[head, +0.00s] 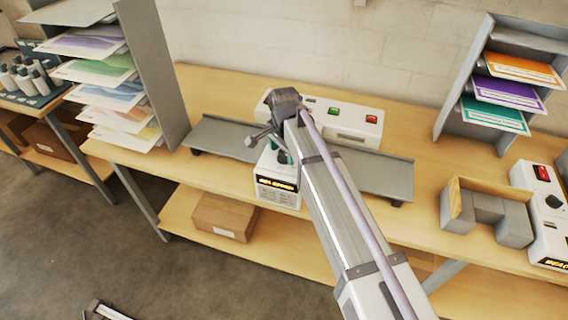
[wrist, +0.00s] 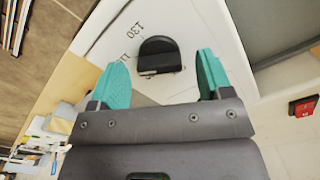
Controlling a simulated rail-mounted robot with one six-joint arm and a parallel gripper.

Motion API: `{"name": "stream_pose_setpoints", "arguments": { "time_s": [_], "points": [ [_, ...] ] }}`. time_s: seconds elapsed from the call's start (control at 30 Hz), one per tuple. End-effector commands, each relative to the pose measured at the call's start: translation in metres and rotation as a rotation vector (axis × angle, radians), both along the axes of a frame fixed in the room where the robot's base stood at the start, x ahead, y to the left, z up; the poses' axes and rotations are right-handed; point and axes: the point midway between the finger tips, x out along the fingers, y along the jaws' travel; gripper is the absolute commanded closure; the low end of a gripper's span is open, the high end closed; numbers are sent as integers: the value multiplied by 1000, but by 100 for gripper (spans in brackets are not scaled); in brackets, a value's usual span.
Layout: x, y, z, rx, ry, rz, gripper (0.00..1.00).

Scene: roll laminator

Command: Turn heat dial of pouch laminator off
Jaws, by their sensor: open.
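Grey feed trays (head: 375,175) extend on both sides of the laminator. At right are a wooden box with grey blocks (head: 490,215) and another white machine (head: 540,205) with a red switch and black dial. Paper racks (head: 160,75) flank the bench.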

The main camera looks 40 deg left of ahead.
Motion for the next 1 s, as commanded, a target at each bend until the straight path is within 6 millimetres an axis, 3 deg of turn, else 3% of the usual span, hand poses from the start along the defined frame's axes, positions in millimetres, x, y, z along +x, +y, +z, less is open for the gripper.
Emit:
{"name": "stream_pose_setpoints", "arguments": {
  "time_s": [0.03, 0.27, 0.8, 1.0],
  "points": [
    [0, 0, -8, 0, 0, 0, 28],
    [0, 0, -5, 0, 0, 0, 28],
    [0, 0, -5, 0, 0, 0, 77],
    [0, 0, -5, 0, 0, 10, 77]
  ]
}}
